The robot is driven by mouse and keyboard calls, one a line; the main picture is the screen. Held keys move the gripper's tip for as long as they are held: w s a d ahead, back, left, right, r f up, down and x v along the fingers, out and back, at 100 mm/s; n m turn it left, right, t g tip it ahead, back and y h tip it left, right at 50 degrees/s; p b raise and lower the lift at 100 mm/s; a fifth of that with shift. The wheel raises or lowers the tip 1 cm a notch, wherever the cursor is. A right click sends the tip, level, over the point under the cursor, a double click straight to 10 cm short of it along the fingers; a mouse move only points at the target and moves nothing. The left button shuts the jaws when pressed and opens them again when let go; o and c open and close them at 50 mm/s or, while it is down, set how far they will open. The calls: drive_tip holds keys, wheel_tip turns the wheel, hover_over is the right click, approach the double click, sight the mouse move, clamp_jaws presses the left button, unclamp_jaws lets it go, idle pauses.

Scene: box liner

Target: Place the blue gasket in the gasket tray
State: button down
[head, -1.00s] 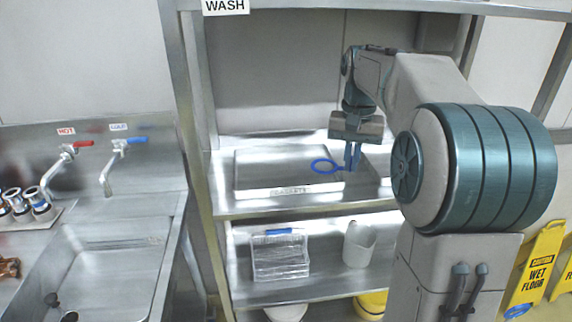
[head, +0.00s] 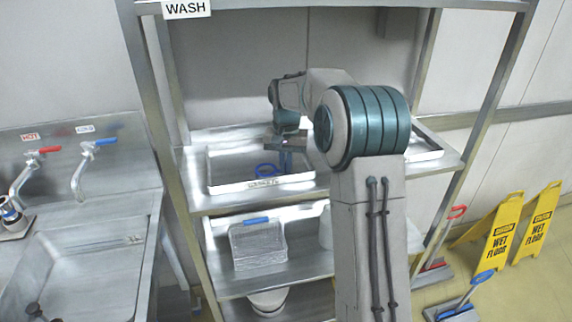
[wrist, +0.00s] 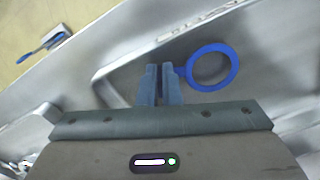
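The blue gasket (head: 267,170) is a ring with a short tab. In the head view it shows over the front part of the gasket tray (head: 213,170), a shallow metal tray with a label on its front wall. In the wrist view the gasket (wrist: 236,67) lies right of my gripper (wrist: 160,68). Its tab runs to the fingers, which are nearly together and appear shut on the tab; the tab's end is hidden. My gripper is over the tray's right part in the head view (head: 286,160). I cannot tell whether the ring touches the tray floor.
The tray stands on a metal shelf (head: 200,202) under a WASH sign (head: 187,9). A wire basket (head: 258,245) is on the shelf below. Another tray (head: 425,145) lies right of my arm. A sink (head: 90,265) is at left; wet floor signs (head: 503,230) stand at right.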

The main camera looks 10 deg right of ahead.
drive_tip(key=shift+f, duration=0.4)
drive_tip(key=shift+f, duration=0.15)
drive_tip(key=c, duration=1.6)
unclamp_jaws()
